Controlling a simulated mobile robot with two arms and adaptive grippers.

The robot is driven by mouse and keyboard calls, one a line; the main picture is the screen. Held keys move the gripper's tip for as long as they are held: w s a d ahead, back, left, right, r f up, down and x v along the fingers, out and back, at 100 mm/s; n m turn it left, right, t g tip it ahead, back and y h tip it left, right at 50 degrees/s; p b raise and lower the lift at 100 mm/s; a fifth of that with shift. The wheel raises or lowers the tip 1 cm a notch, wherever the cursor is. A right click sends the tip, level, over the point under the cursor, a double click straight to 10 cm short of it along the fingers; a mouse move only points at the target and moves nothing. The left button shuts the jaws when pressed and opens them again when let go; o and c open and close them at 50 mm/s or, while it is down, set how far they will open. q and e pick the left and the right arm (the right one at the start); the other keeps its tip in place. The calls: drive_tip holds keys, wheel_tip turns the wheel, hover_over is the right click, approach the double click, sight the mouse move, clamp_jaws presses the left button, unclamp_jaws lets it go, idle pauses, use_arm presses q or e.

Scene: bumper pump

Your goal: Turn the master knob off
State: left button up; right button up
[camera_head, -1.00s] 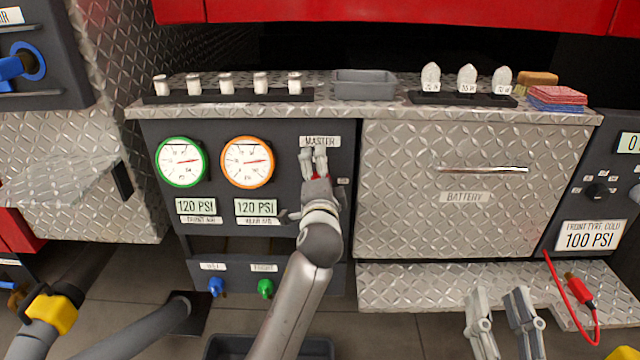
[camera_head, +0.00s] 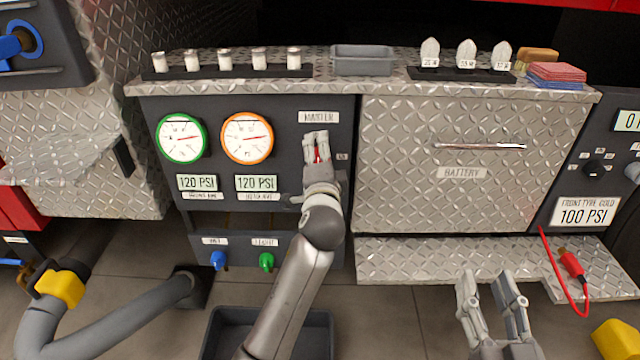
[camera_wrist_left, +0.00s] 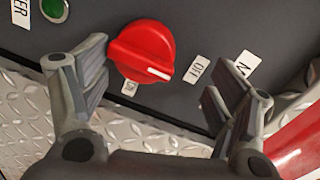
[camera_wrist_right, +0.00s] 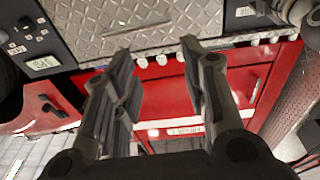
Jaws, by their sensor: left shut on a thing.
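The red master knob (camera_wrist_left: 142,50) sits on the dark panel, its white mark pointing down and right in the left wrist view. An OFF label (camera_wrist_left: 198,68) is right of it; a label partly cut off is further right. In the head view, red of the knob (camera_head: 318,153) shows between the fingers, under the MASTER label (camera_head: 319,117). My left gripper (camera_head: 316,146) is shut on the knob, one finger on each side; the exact contact is unclear in the left wrist view (camera_wrist_left: 155,90). My right gripper (camera_head: 490,290) is open and empty, in front of the lower ledge.
Two gauges (camera_head: 181,138) and (camera_head: 247,138) stand left of the knob. Blue and green valve knobs (camera_head: 218,260) are below. A battery drawer (camera_head: 460,140) is at right, above a diamond-plate ledge (camera_head: 440,262). A grey bin (camera_head: 322,325) lies behind my left forearm.

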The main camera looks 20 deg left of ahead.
use_arm(q)
drive_tip(key=shift+t, duration=0.3)
drive_tip(key=s+r, duration=0.2)
drive_tip(key=s, duration=0.1)
drive_tip(key=shift+s+d+r+p, duration=0.1)
drive_tip(key=shift+d+r+p, duration=0.1)
drive_tip(key=shift+r+p, duration=0.15)
drive_tip(key=p, duration=0.2)
approach(319, 157)
drive_tip(key=shift+s, duration=0.5)
drive_tip(key=shift+d+r, duration=0.15)
drive_tip(key=shift+d, duration=0.15)
use_arm(e)
drive_tip(key=s+d+f+g+h, duration=0.1)
drive_tip(key=s+f+g, duration=0.1)
drive_tip(key=f, duration=0.3)
drive_tip(key=s+d+f+g+h, duration=0.1)
drive_tip(key=s+f+g, duration=0.1)
drive_tip(key=f+g, duration=0.3)
drive_tip(key=shift+d+f, duration=0.3)
drive_tip(key=shift+f, duration=0.3)
drive_tip(key=shift+h, duration=0.3)
drive_tip(key=shift+s+d+f+g, duration=0.2)
drive_tip(key=shift+s+f+g, duration=0.2)
drive_tip(key=shift+s+f, duration=0.1)
drive_tip(key=shift+s+d+f+g, duration=0.2)
drive_tip(key=shift+s+f+g, duration=0.2)
drive_tip(key=shift+s+f, duration=0.1)
